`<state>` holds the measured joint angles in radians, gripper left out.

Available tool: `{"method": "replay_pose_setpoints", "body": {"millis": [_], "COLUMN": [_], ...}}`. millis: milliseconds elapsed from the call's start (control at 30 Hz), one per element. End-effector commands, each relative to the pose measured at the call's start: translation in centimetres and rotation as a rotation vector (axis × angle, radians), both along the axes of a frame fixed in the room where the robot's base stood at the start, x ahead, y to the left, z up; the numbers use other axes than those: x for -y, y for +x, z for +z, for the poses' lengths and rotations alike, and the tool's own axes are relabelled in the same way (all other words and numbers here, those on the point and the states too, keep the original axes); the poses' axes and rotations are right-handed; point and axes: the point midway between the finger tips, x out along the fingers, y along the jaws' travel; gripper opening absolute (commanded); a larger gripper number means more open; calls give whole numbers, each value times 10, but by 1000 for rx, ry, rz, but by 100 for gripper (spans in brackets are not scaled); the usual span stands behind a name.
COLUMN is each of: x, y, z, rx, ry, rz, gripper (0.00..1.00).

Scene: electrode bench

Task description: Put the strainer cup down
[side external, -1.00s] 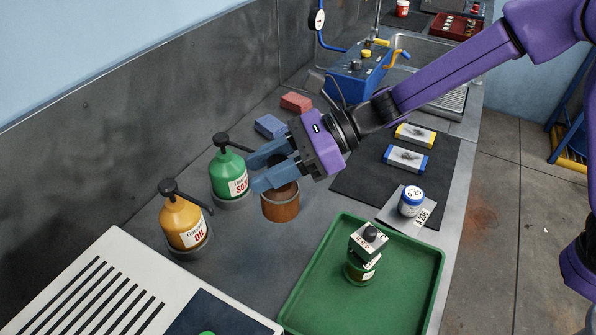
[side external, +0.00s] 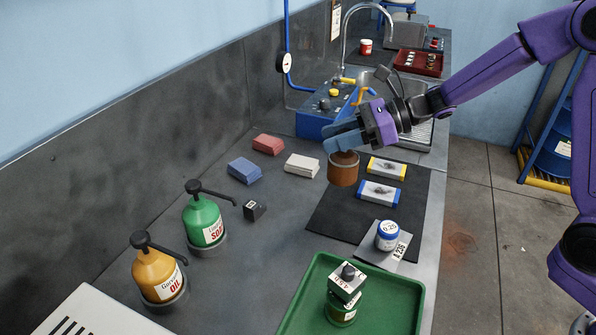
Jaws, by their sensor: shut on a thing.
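The strainer cup (side external: 343,173), a brown copper-coloured cup with a grey rim, is upright below my gripper (side external: 338,144). The blue fingers are shut on its upper edge. The cup is over the far left part of the black mat (side external: 330,205), left of two small cards. I cannot tell whether its base touches the surface. The fingers and hand hide part of its rim, and its inside cannot be seen.
A yellow-ended card (side external: 387,168) and a blue-ended card (side external: 379,192) lie close to the cup's right. A white block (side external: 301,165) lies to its left, the blue control box (side external: 325,118) behind.

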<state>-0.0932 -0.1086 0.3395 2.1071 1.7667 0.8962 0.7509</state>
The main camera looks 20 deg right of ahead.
Motion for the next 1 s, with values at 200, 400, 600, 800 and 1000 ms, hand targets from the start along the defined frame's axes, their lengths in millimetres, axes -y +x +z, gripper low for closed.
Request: {"method": "replay_pose_setpoints", "body": {"millis": [200, 400, 600, 800, 1000], "x": [-19, -32, -41, -45, -47], "y": [37, 64, 83, 91, 96], "z": [-19, -43, -69, -78, -99], "rx": [-1, -3, -2, 1, -3], "ry": [1, 0, 1, 1, 0], "rz": [1, 1, 1, 1, 0], "gripper": [0, 0, 0, 0, 0]}}
